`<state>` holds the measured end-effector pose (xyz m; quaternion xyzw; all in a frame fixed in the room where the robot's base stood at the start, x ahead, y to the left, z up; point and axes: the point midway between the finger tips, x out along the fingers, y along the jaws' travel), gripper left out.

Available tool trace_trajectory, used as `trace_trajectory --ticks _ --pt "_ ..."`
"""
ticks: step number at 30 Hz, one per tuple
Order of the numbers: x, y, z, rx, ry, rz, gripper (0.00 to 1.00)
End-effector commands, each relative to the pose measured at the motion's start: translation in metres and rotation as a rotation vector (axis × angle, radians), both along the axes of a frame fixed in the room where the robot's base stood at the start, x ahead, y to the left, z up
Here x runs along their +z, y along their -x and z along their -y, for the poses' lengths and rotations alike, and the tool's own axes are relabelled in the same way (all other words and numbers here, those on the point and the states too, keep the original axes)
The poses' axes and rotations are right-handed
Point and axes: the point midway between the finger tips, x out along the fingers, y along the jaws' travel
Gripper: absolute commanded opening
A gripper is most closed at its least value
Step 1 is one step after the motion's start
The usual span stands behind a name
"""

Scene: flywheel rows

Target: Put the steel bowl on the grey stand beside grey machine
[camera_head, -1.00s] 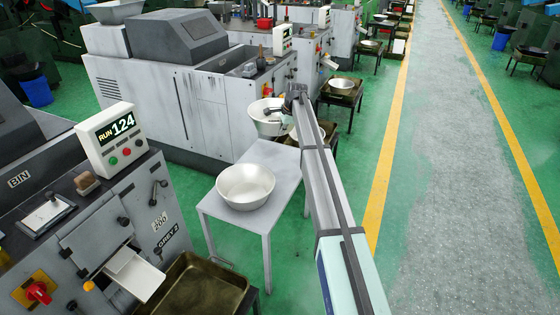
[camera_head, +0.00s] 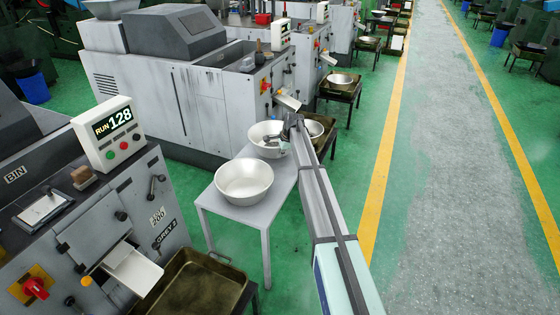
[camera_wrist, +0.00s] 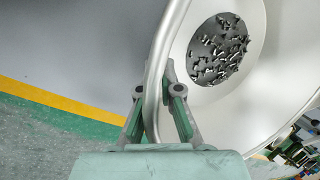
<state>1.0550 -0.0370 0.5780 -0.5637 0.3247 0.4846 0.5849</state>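The steel bowl (camera_head: 262,133) is at the back end of the grey stand (camera_head: 284,180). In the wrist view, this bowl (camera_wrist: 265,85) holds several small dark metal pieces. My gripper (camera_wrist: 160,105) is shut on its rim, with one finger on each side; in the head view, my gripper (camera_head: 285,139) is at the bowl's right side. I cannot tell whether the bowl touches the stand top. Another steel bowl (camera_head: 244,182) stands upright on the front part of the stand. The grey machine (camera_head: 205,110) is behind and left of the stand.
A nearer grey machine (camera_head: 120,210) with a lit display stands at left, with a brown tray (camera_head: 205,290) below its chute. Another bowl (camera_head: 313,129) sits behind my arm. The stand's right front strip is bare. A yellow line (camera_head: 385,180) edges the open aisle at right.

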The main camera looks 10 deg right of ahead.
Motion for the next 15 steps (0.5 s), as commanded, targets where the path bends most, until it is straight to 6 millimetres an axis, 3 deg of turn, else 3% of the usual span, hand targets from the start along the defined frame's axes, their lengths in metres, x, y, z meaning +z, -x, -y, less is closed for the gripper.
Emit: trace_trajectory --ticks 8,15 --pt "-0.033 -0.001 0.000 0.001 0.000 0.002 0.00" --pt "-0.036 -0.001 0.000 0.000 0.000 0.003 0.00"
